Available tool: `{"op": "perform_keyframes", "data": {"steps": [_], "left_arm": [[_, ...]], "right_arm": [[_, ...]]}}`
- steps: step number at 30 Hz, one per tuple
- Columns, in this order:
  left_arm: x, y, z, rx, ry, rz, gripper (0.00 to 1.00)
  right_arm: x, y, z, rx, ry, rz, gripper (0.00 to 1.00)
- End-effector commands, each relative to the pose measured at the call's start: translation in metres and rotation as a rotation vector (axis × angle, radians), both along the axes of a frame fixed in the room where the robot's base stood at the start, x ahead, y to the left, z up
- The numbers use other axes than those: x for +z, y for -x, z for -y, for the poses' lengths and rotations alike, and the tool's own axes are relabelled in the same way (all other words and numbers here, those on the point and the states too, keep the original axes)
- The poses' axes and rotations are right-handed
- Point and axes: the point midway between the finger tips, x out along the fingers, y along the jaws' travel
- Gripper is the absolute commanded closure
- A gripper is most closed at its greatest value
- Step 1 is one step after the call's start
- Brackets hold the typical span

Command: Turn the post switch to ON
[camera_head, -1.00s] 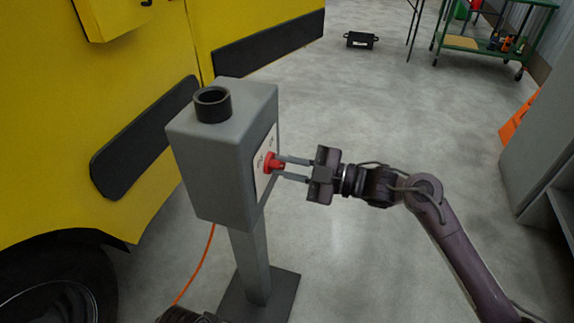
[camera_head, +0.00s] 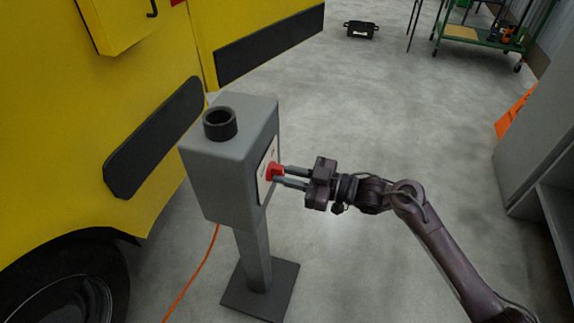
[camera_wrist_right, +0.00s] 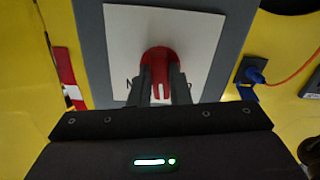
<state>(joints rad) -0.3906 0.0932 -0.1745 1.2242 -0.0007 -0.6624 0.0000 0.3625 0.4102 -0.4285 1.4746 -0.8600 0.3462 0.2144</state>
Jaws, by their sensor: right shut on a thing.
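The grey switch post box (camera_head: 212,180) stands upright on a dark base plate. A white plate (camera_head: 265,170) on its right face carries the red knob (camera_head: 274,172). My right gripper (camera_head: 285,177) reaches in from the right, shut on the knob. In the right wrist view the knob (camera_wrist_right: 159,62) sits between the two fingers, its white line pointing down in the picture. A letter N shows at the left of the plate (camera_wrist_right: 125,40); the rest of the lettering is hidden or too small to read. My left gripper is not in view.
A yellow vehicle (camera_head: 70,90) with a black wheel stands close on the left. An orange cable (camera_head: 195,275) runs on the floor by the post. A grey cabinet (camera_head: 548,150) stands at the right, a green cart (camera_head: 480,38) behind. The middle floor is clear.

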Motion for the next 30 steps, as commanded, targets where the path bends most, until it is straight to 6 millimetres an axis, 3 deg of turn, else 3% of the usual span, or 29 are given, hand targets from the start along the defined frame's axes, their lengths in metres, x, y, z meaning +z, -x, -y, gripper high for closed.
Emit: {"op": "perform_keyframes", "data": {"steps": [12,22,30], "left_arm": [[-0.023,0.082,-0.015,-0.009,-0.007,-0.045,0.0],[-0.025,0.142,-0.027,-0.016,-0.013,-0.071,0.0],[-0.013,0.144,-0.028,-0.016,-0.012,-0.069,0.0]], "right_arm": [[0.004,0.0,0.0,0.0,-0.117,-0.364,1.0],[0.004,0.001,0.0,0.0,-0.21,-0.648,1.0],[0.002,0.001,0.0,-0.001,-0.266,-0.819,1.0]]}}
